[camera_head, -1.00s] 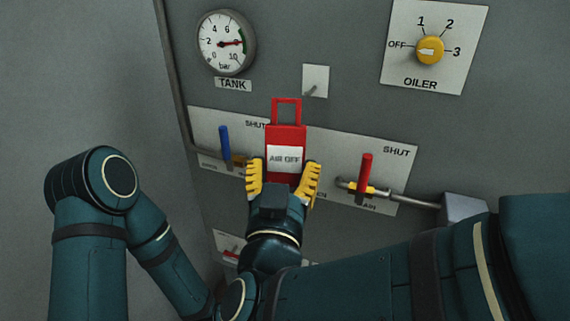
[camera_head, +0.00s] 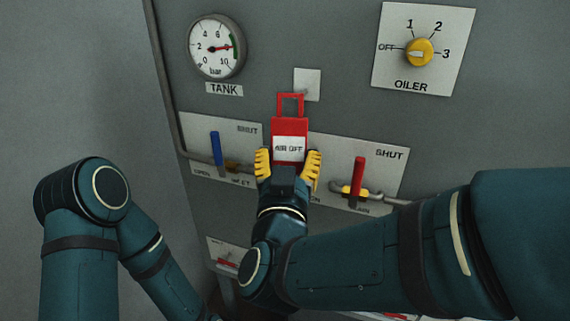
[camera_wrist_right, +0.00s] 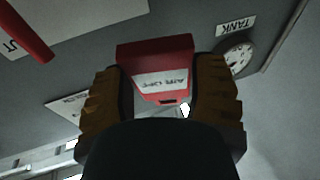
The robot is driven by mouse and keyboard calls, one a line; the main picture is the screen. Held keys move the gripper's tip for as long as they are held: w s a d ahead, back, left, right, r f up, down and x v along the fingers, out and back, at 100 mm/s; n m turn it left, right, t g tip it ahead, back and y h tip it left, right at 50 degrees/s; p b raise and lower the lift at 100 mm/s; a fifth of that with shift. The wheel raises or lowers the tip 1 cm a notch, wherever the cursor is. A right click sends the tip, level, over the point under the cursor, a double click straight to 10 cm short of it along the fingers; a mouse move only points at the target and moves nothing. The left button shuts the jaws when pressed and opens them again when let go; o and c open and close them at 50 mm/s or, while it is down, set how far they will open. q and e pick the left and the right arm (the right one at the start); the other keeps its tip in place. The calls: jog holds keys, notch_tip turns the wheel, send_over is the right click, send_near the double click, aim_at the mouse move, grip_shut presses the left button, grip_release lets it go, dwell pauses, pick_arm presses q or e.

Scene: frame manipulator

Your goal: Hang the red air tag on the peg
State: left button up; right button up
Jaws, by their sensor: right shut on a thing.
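The red air tag (camera_head: 290,128) has a white "AIR OFF" label and a square red loop at its top. It is upright in front of the panel. My right gripper (camera_head: 288,170) is shut on its lower part, with a yellow finger on each side. The tag also shows between the fingers in the right wrist view (camera_wrist_right: 158,65). A small white plate (camera_head: 307,82) is on the panel just behind and above the loop. The peg on it is mostly hidden by the loop, and I cannot tell whether the loop is around it. My left gripper is not in view.
A blue-handled valve (camera_head: 216,150) is left of the tag and a red-handled valve (camera_head: 358,172) is right of it. A tank gauge (camera_head: 215,47) and a yellow oiler knob (camera_head: 419,52) sit higher on the panel. A pipe runs along the valves.

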jog(key=shift+w+d+f+b, duration=0.1)
jog(key=shift+w+d, duration=0.15)
jog(key=shift+w, duration=0.55)
jog(key=shift+w+d+b, duration=0.1)
jog(key=shift+w+d, duration=0.2)
jog(key=shift+w, duration=0.55)
jog(key=shift+w+d+f+b, duration=0.1)
jog(key=shift+w+d, duration=0.15)
jog(key=shift+w, duration=0.55)
jog(key=shift+w+d+f+b, duration=0.2)
jog(key=shift+w+f+b, duration=0.25)
jog(key=shift+w, duration=0.25)
jog(key=o, duration=1)
jog(key=shift+s, duration=0.1)
